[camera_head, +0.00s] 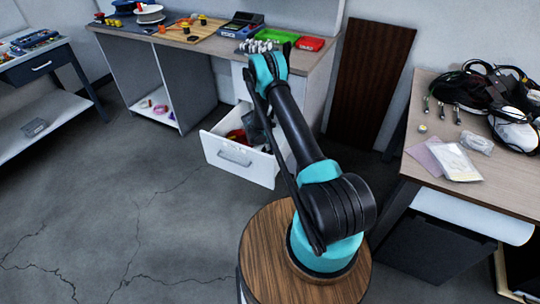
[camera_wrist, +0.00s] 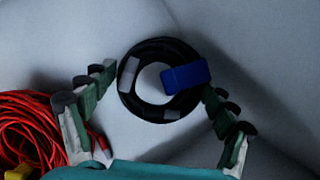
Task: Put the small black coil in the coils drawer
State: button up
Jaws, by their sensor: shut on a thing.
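The small black coil (camera_wrist: 145,106) is a ring with a blue tag and pale bands, seen in the wrist view between the fingers of my gripper (camera_wrist: 160,84). The fingers are shut on its left and right sides. In the head view the open white drawer (camera_head: 238,160) sticks out below the workbench, and my gripper (camera_head: 257,128) is low at its right part. The coil is hidden in that view. A red cable coil (camera_wrist: 30,128) lies at left in the wrist view, beside pale surfaces that look like the drawer's inside.
The drawer holds red items (camera_head: 236,135). The workbench (camera_head: 205,48) above carries tools, a red tray (camera_head: 310,44) and a green tray. A side table (camera_head: 425,130) with black cables stands at right. The floor (camera_head: 110,210) at left is clear.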

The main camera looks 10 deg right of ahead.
jog(key=shift+f, duration=1.75)
jog(key=shift+f, duration=0.15)
jog(key=o, duration=1.2)
jog(key=shift+c, duration=0.2)
